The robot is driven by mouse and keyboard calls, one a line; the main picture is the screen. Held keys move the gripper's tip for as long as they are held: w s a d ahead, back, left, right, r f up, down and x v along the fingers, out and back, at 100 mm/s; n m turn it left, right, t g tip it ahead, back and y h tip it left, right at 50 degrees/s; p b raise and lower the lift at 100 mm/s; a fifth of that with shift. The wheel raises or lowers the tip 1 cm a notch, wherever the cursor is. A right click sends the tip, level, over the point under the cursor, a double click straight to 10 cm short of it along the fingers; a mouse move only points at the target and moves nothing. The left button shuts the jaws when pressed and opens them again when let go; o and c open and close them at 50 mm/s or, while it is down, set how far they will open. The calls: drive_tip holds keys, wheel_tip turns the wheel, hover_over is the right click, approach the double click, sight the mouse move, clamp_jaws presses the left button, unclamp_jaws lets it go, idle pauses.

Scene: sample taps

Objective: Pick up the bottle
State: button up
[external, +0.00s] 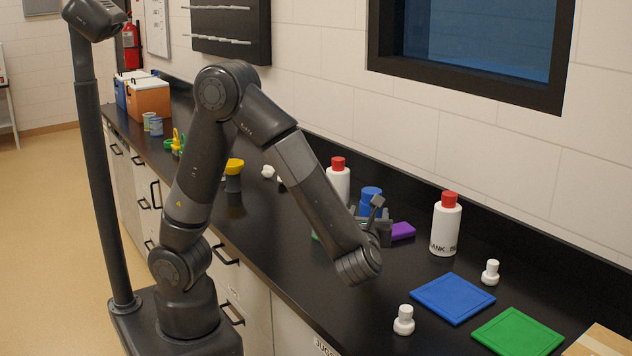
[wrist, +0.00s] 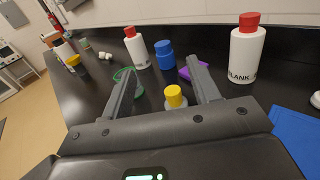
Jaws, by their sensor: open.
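My gripper (external: 376,215) is open and empty, low over the black counter; it also shows in the wrist view (wrist: 161,67). Several bottles stand upright, and I cannot tell which one the task means. A small yellow-capped bottle (wrist: 175,98) shows between my fingers, not touching them as far as I can see. A blue bottle (wrist: 165,56) stands just beyond my fingertips, partly hidden by the gripper in the external view (external: 370,198). A white red-capped bottle (wrist: 140,50) stands behind to the left. A larger white red-capped bottle with black lettering (external: 445,228) stands to the right.
A purple block (external: 402,231) lies behind my gripper. Blue (external: 452,298) and green (external: 517,333) mats lie at the right, with small white pieces (external: 404,320) (external: 490,272) nearby. A dark yellow-topped container (external: 233,176) stands left. The wall runs behind the counter.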

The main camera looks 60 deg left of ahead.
wheel_tip(320, 180, down, 10)
drive_tip(key=shift+a+r, duration=0.1)
drive_tip(key=shift+a, duration=0.05)
drive_tip(key=x, duration=1)
drive_tip(key=shift+w+a, duration=0.15)
drive_tip(key=shift+w, duration=0.2)
drive_tip(key=shift+c, duration=0.5)
clamp_jaws()
